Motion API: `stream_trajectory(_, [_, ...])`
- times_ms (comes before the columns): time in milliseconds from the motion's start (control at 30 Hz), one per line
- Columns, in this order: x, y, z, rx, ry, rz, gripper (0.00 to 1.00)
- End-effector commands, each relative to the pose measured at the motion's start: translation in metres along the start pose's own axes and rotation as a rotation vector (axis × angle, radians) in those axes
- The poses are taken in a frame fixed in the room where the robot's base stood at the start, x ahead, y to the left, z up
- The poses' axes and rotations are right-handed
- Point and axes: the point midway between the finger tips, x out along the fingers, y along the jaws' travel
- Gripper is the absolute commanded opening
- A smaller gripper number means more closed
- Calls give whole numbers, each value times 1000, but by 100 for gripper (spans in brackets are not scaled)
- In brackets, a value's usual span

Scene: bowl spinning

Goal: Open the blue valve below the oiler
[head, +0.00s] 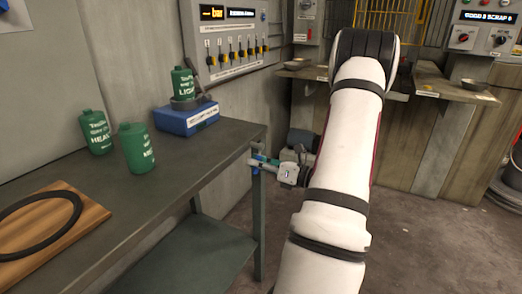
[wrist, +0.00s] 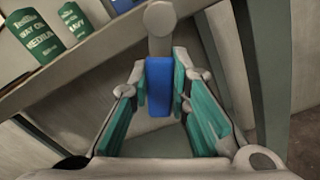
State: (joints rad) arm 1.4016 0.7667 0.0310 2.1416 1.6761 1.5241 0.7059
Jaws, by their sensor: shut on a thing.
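A blue valve handle (wrist: 159,88) sits between the teal finger pads of my gripper (wrist: 160,100) in the wrist view, with a grey round fitting (wrist: 160,18) just beyond it. My gripper is shut on this handle. In the head view my gripper (head: 266,161) is at the right front corner of the workbench, by the top of its leg, and mostly hides the valve. A blue box (head: 188,118) holding a green "LIGHT" bottle (head: 184,82) stands on the bench above; it may be the oiler.
The grey workbench (head: 215,150) has two more green bottles (head: 137,147) (head: 95,132) and a wooden board (head: 45,235) with a black ring. A wall panel with several levers (head: 235,48) is behind. A wooden counter (head: 455,88) stands at the back right.

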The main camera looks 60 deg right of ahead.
Motion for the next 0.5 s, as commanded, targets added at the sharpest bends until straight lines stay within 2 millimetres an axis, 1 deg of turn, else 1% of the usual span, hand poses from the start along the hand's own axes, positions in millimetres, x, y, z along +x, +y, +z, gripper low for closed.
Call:
stream_trajectory(33, [-1,5,4,42,2,0,0])
stream_trajectory(500, [-2,25,9,471,2,-1,0])
